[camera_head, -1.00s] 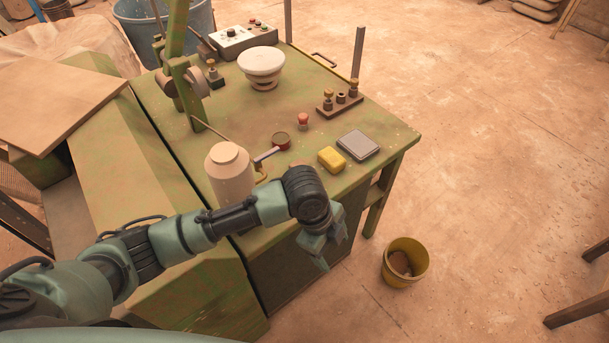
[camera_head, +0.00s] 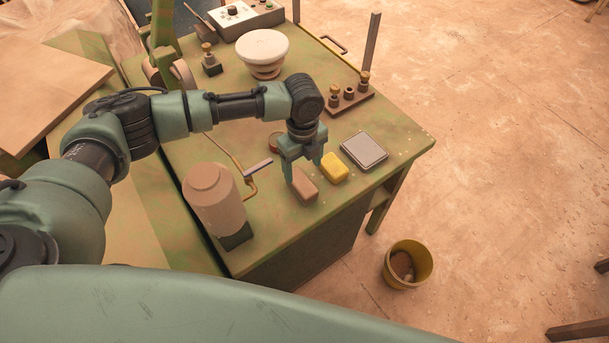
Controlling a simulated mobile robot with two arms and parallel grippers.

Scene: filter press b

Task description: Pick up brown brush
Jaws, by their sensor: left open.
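A small brown block-shaped thing, which looks like the brown brush (camera_head: 305,190), lies on the green table (camera_head: 345,205) near its front edge. My left gripper (camera_head: 303,172) points down over it, with its fingers apart and the brush beneath and between them. I cannot tell whether the fingers touch it. The gripper hides part of the brush's far end. My right gripper is not in view.
A yellow block (camera_head: 334,167) lies close to the right of the gripper, with a grey flat pad (camera_head: 363,151) beyond it. A pale jar (camera_head: 214,198) with a dark base stands at left. A white bowl-topped piece (camera_head: 263,52) stands farther back. A yellow bucket (camera_head: 408,264) stands on the floor.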

